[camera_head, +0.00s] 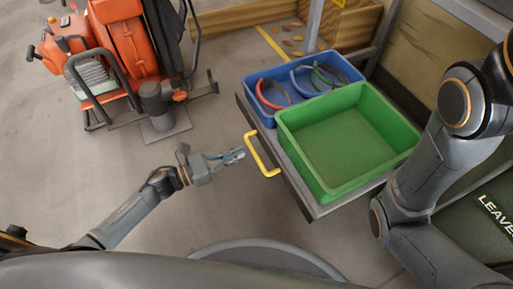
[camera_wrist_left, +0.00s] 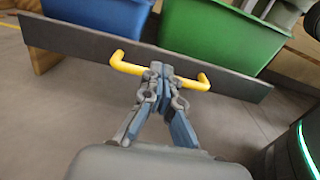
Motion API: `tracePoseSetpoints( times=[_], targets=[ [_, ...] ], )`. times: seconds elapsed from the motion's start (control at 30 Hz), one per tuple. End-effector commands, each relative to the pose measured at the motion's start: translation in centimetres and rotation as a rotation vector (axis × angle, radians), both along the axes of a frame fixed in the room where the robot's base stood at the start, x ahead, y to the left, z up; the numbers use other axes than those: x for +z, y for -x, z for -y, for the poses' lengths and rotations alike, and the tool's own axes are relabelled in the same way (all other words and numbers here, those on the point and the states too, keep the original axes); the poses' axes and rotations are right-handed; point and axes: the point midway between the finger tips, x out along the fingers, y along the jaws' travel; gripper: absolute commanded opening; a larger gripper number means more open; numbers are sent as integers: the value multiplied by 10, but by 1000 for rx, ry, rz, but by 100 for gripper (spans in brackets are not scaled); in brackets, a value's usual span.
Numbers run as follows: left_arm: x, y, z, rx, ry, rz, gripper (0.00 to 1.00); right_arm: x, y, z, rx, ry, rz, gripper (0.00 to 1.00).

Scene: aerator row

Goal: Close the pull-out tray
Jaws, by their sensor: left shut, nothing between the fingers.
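The pull-out tray (camera_head: 310,199) is a dark grey flat tray that stands pulled out, with a green bin and a blue bin on it. Its dark front panel (camera_wrist_left: 95,47) carries a yellow bar handle (camera_head: 260,156). The handle also shows in the left wrist view (camera_wrist_left: 128,67), with its middle hidden behind my fingertips. My left gripper (camera_head: 236,155) is shut and empty, just in front of the handle and pointing at it. I cannot tell whether the fingertips touch the handle. My right gripper is not in view; only my right arm shows at the right.
The green bin (camera_head: 345,140) is empty. The blue bin (camera_head: 262,83) holds red, blue and green curved pieces. An orange machine (camera_head: 125,45) stands on the floor at the upper left. A wooden board (camera_head: 235,20) lies behind.

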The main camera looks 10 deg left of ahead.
Motion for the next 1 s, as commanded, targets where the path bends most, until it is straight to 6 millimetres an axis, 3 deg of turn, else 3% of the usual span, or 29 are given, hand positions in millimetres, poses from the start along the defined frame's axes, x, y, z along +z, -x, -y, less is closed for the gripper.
tracePoseSetpoints(
  times=[0.2,0.4,1.0],
  targets=[
    [-3,-26,35,-1,1,2,0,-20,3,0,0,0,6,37],
    [-1,-38,51,0,1,1,0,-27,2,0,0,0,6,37],
    [0,-38,59,1,3,-2,0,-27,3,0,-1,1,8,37]
  ],
)
